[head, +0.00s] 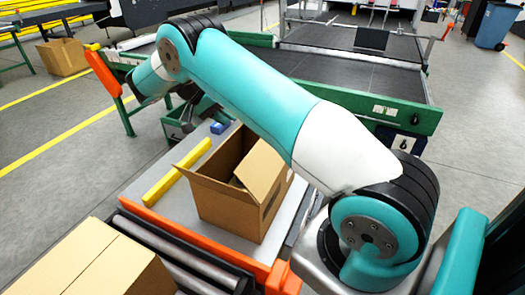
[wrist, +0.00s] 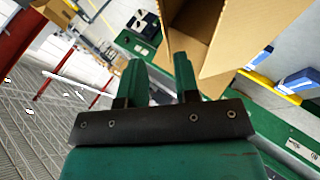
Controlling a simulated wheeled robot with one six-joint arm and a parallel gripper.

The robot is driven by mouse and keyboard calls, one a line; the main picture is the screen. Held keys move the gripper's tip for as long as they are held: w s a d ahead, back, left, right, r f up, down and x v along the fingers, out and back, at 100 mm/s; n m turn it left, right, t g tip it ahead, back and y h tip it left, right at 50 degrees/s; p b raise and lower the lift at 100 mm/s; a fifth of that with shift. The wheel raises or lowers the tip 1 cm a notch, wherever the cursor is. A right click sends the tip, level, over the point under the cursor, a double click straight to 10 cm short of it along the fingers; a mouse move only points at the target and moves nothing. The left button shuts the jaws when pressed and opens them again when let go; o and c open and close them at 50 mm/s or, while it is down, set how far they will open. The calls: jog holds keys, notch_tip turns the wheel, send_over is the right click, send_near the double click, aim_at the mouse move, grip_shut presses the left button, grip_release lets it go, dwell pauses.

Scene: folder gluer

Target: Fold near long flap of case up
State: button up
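The case (head: 222,208) is an open brown cardboard box standing on a light table. One flap (head: 259,172) at its right side stands up, slanting across the opening. Another flap (head: 205,184) along the side facing the camera sticks outward to the left. I cannot tell what lies in the dark inside. In the wrist view, the case (wrist: 245,30) shows at the upper right, beyond my gripper (wrist: 158,62). The fingers are apart with nothing visibly between them. In the head view my arm crosses above the case and partly hides its far side; the fingertips are hard to make out.
A yellow bar (head: 176,172) lies left of the case, with a small blue item (head: 219,127) behind it. A green-framed conveyor (head: 375,75) stands behind.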

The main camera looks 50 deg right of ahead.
jog(key=b, duration=0.4)
send_near(272, 153)
jog(key=d+f, duration=0.1)
jog(key=d, duration=0.1)
jog(key=s+d+f, duration=0.1)
jog(key=d+f, duration=0.1)
jog(key=shift+s+d+f, duration=0.15)
jog(key=shift+d+f, duration=0.1)
grip_shut()
